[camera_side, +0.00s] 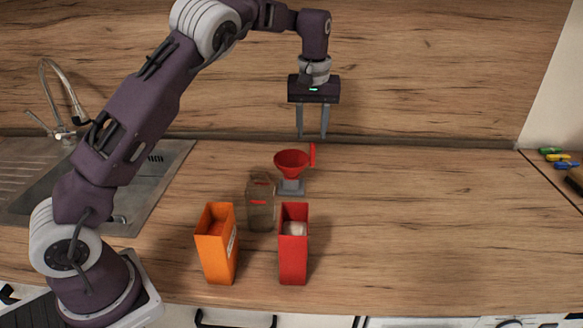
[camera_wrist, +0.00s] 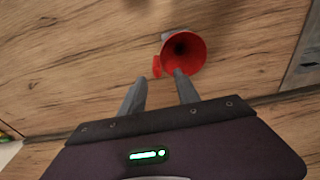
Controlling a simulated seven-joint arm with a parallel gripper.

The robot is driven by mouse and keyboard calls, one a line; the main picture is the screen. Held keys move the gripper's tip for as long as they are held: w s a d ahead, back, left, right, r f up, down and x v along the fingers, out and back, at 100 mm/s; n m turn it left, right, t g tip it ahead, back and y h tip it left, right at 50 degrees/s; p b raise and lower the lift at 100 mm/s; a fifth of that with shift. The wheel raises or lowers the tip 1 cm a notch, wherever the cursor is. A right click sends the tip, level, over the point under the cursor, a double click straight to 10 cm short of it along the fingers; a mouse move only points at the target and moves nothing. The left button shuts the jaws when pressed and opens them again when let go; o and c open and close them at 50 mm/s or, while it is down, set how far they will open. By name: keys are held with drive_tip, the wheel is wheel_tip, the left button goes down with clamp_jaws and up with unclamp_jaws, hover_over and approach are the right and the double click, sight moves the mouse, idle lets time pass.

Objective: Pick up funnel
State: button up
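The red funnel (camera_side: 291,162) stands upright on a small grey stand (camera_side: 291,188) on the counter, wide mouth up. A red tab-like handle (camera_side: 312,154) rises at its right side. My gripper (camera_side: 312,136) is above the funnel and slightly to its right in the side view, pointing down, fingers apart and empty. In the wrist view the funnel (camera_wrist: 184,53) shows beyond the fingertips of my gripper (camera_wrist: 162,78), nearer the right finger. The handle (camera_wrist: 157,67) lies toward the gap between the fingers. The right fingertip overlaps the funnel rim in the picture; contact cannot be told.
A clear brown-tinted container (camera_side: 261,203) stands just in front of the funnel. An orange box (camera_side: 216,244) and a red box (camera_side: 293,245) with pale contents stand nearer the front. A sink (camera_side: 150,185) is at left.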

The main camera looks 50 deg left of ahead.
sight(313, 144)
drive_tip(key=f, duration=0.5)
drive_tip(key=shift+w+d, duration=0.1)
drive_tip(key=shift+w, duration=0.15)
clamp_jaws()
idle(1.0)
